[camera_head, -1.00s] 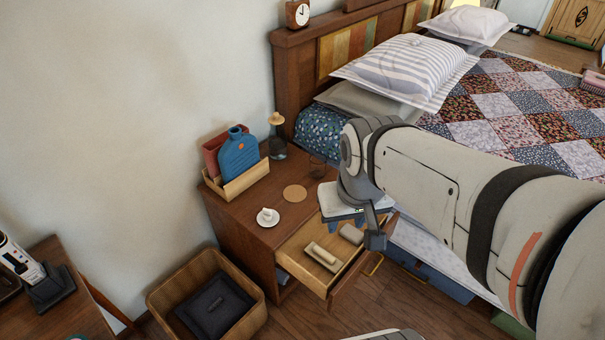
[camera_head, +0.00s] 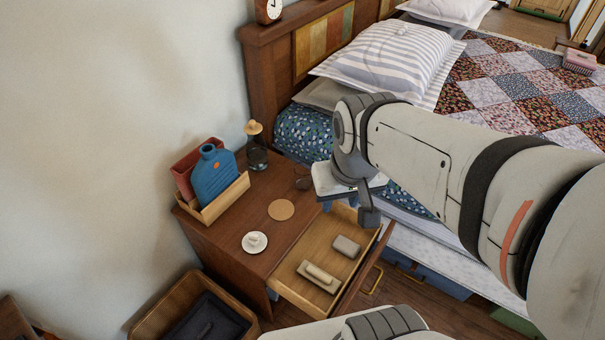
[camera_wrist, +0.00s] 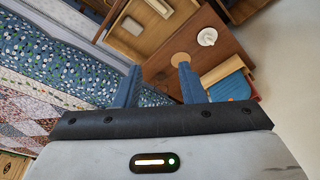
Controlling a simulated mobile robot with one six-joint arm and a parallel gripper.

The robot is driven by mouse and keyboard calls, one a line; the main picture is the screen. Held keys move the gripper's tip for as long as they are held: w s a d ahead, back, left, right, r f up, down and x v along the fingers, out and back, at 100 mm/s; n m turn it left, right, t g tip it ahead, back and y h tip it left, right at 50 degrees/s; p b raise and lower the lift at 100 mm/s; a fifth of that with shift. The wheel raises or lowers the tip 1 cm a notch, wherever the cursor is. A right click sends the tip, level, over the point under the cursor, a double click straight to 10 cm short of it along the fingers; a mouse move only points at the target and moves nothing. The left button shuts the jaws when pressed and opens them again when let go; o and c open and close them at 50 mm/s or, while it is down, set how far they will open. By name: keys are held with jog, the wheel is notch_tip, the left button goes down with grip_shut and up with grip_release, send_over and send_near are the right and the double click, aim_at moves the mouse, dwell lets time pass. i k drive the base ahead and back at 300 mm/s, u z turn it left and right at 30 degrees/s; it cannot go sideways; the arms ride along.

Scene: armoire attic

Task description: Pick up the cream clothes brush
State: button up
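The cream clothes brush (camera_head: 319,274) lies in the open nightstand drawer (camera_head: 291,293), with its long pale handle on top. It also shows at the top edge of the wrist view (camera_wrist: 158,7). A grey-beige block (camera_head: 346,246) lies beside it in the drawer, apart from it. My gripper (camera_wrist: 158,82) is open and empty, with two blue fingers spread wide. It is above the back right of the nightstand near the bed, away from the brush. In the head view its fingers are mostly hidden by my wrist.
On the nightstand (camera_head: 236,217) are a cork coaster (camera_head: 281,210), a white cup and saucer (camera_head: 255,243), a wooden holder with a blue bottle (camera_head: 214,175), and a dark glass lamp (camera_head: 256,155). The bed (camera_head: 500,75) is on the right. A wooden bin (camera_head: 165,303) stands at lower left.

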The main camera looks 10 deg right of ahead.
aim_at(312, 274)
jog(key=u, duration=2.05)
jog(key=k, duration=1.45)
jog(key=z, duration=1.6)
jog(key=i, duration=1)
